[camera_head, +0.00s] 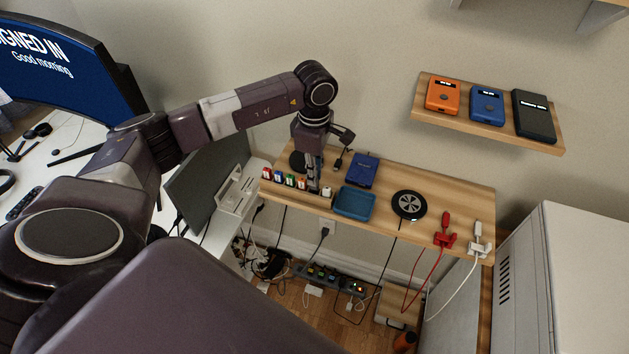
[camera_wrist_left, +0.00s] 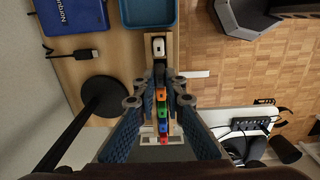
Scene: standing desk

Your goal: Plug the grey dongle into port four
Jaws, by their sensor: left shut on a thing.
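My left gripper (camera_head: 314,187) points down at the rack (camera_head: 283,187) on the front left of the wooden wall shelf. In the left wrist view its fingertips (camera_wrist_left: 159,75) close together on a small dark piece, which I take to be the grey dongle; the fingers mostly hide it. Orange (camera_head: 301,183), green (camera_head: 290,180), blue (camera_head: 278,176) and red (camera_head: 266,173) dongles stand in a row left of the gripper. A whitish dongle (camera_head: 327,191) stands just right of it and also shows in the wrist view (camera_wrist_left: 158,46). I cannot identify port four. My right gripper is out of view.
A blue tray (camera_head: 354,202), blue box (camera_head: 363,169) and round black charger (camera_head: 408,205) sit right of the rack on the shelf. Red (camera_head: 445,238) and white (camera_head: 479,244) plugs stand at its right end. A monitor (camera_head: 208,180) is at left; cables and power strips lie below.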

